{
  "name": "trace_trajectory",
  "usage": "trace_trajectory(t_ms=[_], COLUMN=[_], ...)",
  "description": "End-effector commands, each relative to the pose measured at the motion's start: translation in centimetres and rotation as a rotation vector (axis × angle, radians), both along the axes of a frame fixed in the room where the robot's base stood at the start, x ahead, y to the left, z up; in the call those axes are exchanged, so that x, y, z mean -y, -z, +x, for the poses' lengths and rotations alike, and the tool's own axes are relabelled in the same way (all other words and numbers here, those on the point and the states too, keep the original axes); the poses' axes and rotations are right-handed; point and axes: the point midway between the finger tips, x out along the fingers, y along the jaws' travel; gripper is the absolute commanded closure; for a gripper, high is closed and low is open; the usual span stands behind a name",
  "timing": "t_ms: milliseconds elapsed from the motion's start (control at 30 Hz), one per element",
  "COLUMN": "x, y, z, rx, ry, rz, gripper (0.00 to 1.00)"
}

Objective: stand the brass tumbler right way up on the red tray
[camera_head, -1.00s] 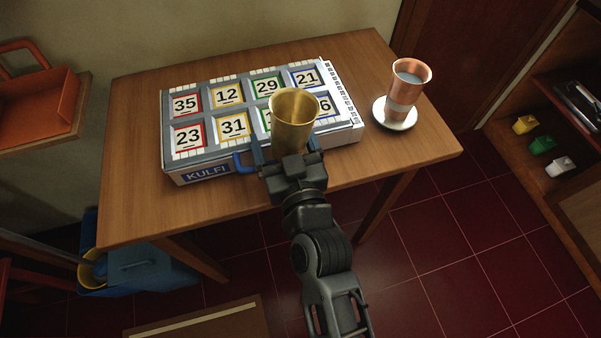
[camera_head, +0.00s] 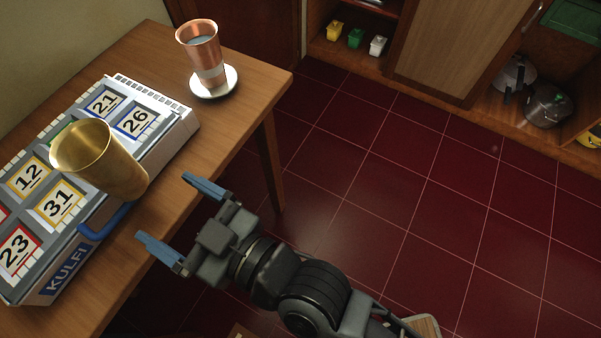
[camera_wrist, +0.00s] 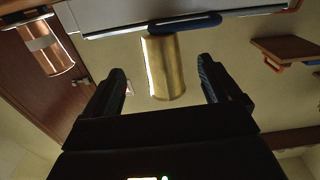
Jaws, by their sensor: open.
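The brass tumbler (camera_head: 106,162) stands on the numbered KULFI board near its front edge, its open mouth up in the head view. My gripper (camera_head: 172,219) is open and empty, off the table's front edge, to the right of the tumbler and apart from it. In the wrist view, which looks upside down, the tumbler (camera_wrist: 164,68) shows ahead, between the lines of my two fingers (camera_wrist: 166,88). The red tray is not in the head view now. A small orange-red piece (camera_wrist: 272,64) by a shelf in the wrist view may be part of it.
The KULFI board (camera_head: 187,126) has a blue handle (camera_head: 104,222) at its front. A copper cup (camera_head: 203,52) stands on a white saucer (camera_head: 228,80) at the table's far right corner. Red tiled floor lies open to the right. A wooden shelf (camera_wrist: 290,48) shows in the wrist view.

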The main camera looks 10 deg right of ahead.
Motion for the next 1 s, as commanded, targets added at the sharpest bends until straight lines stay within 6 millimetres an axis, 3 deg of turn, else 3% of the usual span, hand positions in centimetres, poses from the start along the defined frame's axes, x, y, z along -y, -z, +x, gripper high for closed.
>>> trace_trajectory(t_ms=[67,167,367,500,600,800,1000], x=[1.0,4.2,15.0,21.7,25.7,31.3,33.6], y=[0.4,1.5,3.8,4.1,3.6,1.4,-1.0], z=[0.0,-0.3,-2.9,-6.3,-9.3,-15.4,-19.4], rx=[-0.007,-0.030,-0.099,-0.141,-0.168,-0.221,-0.256], ry=[0.018,0.081,0.299,0.451,0.553,0.730,0.834], rz=[-0.005,-0.015,-0.043,-0.059,-0.069,-0.084,-0.090], gripper=[0.09,0.09,0.09,0.09,0.09,0.09,0.09])
